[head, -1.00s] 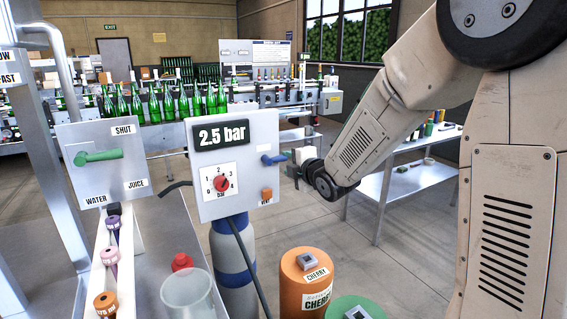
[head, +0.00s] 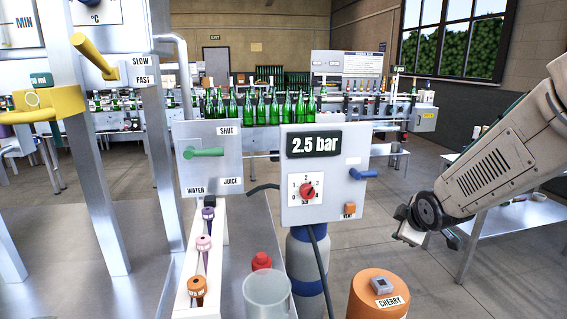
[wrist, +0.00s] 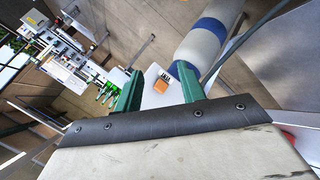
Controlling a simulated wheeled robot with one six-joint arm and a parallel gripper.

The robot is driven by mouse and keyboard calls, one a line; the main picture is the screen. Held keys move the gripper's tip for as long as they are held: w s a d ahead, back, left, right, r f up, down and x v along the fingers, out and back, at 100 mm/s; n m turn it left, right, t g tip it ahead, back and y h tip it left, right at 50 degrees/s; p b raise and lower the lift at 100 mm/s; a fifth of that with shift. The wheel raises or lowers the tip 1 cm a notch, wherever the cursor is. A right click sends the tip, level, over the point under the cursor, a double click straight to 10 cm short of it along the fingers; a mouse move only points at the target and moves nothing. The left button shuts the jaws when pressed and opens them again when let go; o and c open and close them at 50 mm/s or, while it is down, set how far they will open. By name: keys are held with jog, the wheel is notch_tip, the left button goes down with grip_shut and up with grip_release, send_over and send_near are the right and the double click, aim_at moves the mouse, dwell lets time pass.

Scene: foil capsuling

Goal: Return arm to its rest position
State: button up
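My arm reaches in from the right edge of the head view, and its end, my gripper (head: 425,236), hangs in the air right of the 2.5 bar panel (head: 321,180). In the wrist view two green fingers stand apart with nothing between them, so my gripper (wrist: 158,78) is open and empty. Behind the fingers the wrist view shows a pale panel with an orange vent button (wrist: 161,86). The gripper appears clear of the panel and above the orange cherry canister (head: 378,300), though its exact distance is hard to tell.
A blue-and-white cylinder (head: 308,262) stands below the panel. A clear beaker (head: 268,295) and a red-topped item (head: 262,262) stand on the left bench. A metal side table (head: 515,218) stands behind my arm. Green bottles (head: 262,107) line the back conveyor. Open floor lies between.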

jog(key=s+a+r+m+g, duration=0.1)
jog(key=s+r+m+g, duration=0.1)
jog(key=s, duration=0.9)
jog(key=s+a+r+m+g, duration=0.2)
jog(key=s+m, duration=0.3)
jog(key=s, duration=0.6)
jog(key=s+a+r+m+g, duration=0.2)
jog(key=s+r+m+g, duration=0.1)
jog(key=s, duration=0.9)
jog(key=shift+r+m+g+y, duration=0.3)
jog(key=shift+r+m+g, duration=0.1)
jog(key=shift+r+m, duration=0.4)
